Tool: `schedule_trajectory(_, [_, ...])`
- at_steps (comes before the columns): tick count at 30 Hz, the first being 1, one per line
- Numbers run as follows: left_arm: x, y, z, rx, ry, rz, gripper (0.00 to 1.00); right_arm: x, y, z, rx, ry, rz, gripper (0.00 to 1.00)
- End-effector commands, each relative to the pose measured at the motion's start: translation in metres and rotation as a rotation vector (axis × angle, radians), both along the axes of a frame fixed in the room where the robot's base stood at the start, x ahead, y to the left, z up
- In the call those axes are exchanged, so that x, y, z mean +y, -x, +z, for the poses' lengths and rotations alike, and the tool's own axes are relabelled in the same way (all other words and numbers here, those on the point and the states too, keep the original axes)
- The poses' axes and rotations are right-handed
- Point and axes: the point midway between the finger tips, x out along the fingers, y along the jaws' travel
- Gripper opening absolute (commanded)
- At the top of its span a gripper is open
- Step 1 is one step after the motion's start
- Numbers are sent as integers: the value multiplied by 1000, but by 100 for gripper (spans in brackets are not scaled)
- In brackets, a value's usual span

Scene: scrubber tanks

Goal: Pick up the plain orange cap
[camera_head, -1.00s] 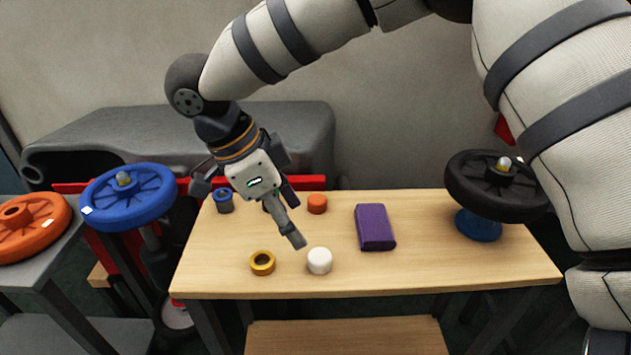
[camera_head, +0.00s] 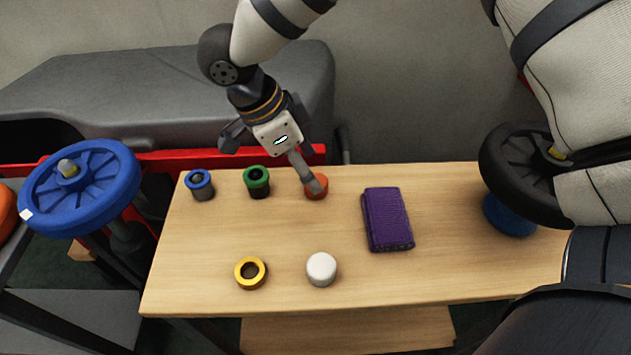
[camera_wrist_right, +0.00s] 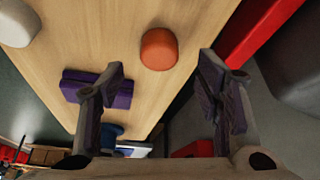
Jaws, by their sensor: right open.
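The plain orange cap (camera_head: 317,190) stands near the table's back edge, partly hidden by a finger of my right gripper (camera_head: 312,178). In the right wrist view the orange cap (camera_wrist_right: 158,49) shows whole, ahead of and between the two spread fingers of the right gripper (camera_wrist_right: 163,78). The gripper is open and nothing is between its pads. I cannot tell whether a finger touches the cap. My left gripper is not in view.
On the wooden table (camera_head: 200,240) are a blue-rimmed cap (camera_head: 201,183), a green-rimmed cap (camera_head: 257,181), a yellow ring (camera_head: 250,273), a white cap (camera_head: 321,269) and a purple block (camera_head: 388,220). A black wheel (camera_head: 515,180) stands at the right. The table's middle is clear.

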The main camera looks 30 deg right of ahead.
Motion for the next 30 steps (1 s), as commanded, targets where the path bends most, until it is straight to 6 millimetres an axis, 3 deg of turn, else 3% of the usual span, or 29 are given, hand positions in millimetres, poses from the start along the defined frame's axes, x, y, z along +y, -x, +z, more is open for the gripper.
schedule_trajectory(6, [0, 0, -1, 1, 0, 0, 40, -15, 7, -34, 1, 1, -1, 59])
schedule_trajectory(13, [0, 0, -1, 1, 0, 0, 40, -16, 6, -36, -3, 0, -2, 59])
schedule_trajectory(19, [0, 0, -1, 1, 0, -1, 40, -16, 6, -36, -3, 1, -2, 16])
schedule_trajectory(30, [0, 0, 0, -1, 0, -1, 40, -16, 6, -32, -4, 0, -2, 16])
